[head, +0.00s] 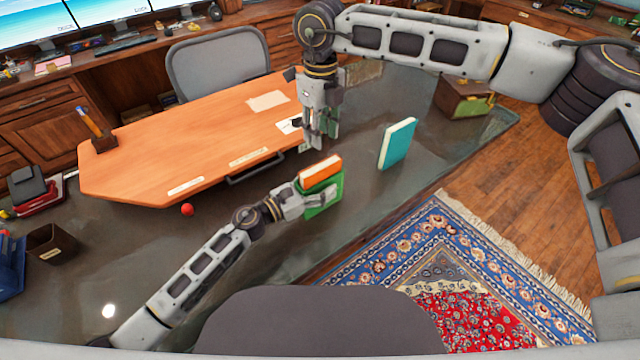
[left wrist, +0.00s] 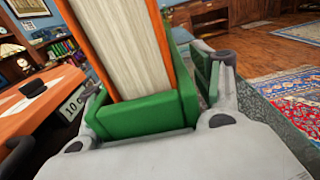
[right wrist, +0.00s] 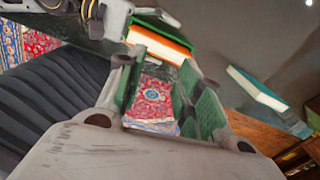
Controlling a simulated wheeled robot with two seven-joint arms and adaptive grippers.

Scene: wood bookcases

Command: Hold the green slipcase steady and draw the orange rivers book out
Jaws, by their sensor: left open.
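The green slipcase (head: 325,196) stands on the glass desk, and the orange rivers book (head: 320,170) sits in it with its upper part sticking out. In the left wrist view, the slipcase (left wrist: 150,115) is between the fingers of my left gripper (left wrist: 152,98), with the orange-covered book (left wrist: 132,50) and its pale pages rising above. My left gripper (head: 308,203) is open around the slipcase, with a gap at the right finger. My right gripper (head: 318,138) is open and empty, above and behind the book. The book (right wrist: 160,45) lies beyond its fingers in the right wrist view.
A teal book (head: 397,143) stands on the desk to the right. An orange wooden board (head: 190,155) lies at the left, with a red ball (head: 187,210) by its edge. A brown box (head: 463,100) is at the far right.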

